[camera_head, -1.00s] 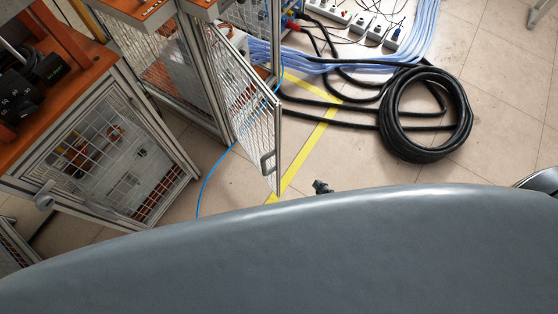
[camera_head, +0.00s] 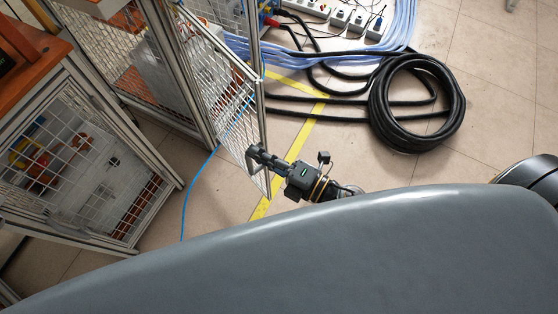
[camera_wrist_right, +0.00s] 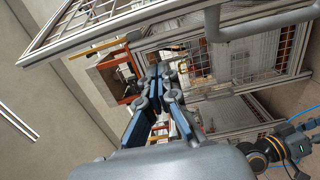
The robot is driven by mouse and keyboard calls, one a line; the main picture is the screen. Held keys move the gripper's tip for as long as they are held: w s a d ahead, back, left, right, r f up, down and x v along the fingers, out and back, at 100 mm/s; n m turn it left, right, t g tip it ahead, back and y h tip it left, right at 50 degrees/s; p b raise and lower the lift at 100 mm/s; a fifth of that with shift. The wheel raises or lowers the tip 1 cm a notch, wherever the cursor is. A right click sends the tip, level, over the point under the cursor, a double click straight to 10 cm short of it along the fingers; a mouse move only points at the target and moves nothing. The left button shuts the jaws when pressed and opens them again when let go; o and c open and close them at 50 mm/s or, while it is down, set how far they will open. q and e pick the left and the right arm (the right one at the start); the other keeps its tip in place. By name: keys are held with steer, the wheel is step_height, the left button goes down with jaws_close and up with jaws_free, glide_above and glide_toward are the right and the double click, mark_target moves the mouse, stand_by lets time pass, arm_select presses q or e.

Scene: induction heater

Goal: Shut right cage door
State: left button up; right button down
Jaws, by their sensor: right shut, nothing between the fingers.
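The right cage door (camera_head: 222,90) is a mesh panel in a metal frame, standing open and swung out from the cage in the head view. Its grey handle (camera_head: 251,158) is near the lower free corner. My right gripper (camera_head: 256,152) is at that corner and overlaps the handle in the picture; touching cannot be told. In the right wrist view its fingers (camera_wrist_right: 160,75) are together and empty, with the door's frame and handle (camera_wrist_right: 262,22) above and to the right. My left gripper (camera_wrist_right: 285,150) shows partly at the lower right; its fingers are unclear.
The left cage (camera_head: 75,160) has a mesh front and an orange top. A coiled black hose (camera_head: 417,103), pale blue cables (camera_head: 400,30) and a power strip (camera_head: 340,15) lie on the floor at right. A yellow floor line (camera_head: 300,140) runs below the door.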

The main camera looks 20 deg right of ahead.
mark_target(266, 141)
steer(key=shift+w+d, duration=1.25)
steer(key=shift+w, duration=0.25)
steer(key=shift+d, duration=0.1)
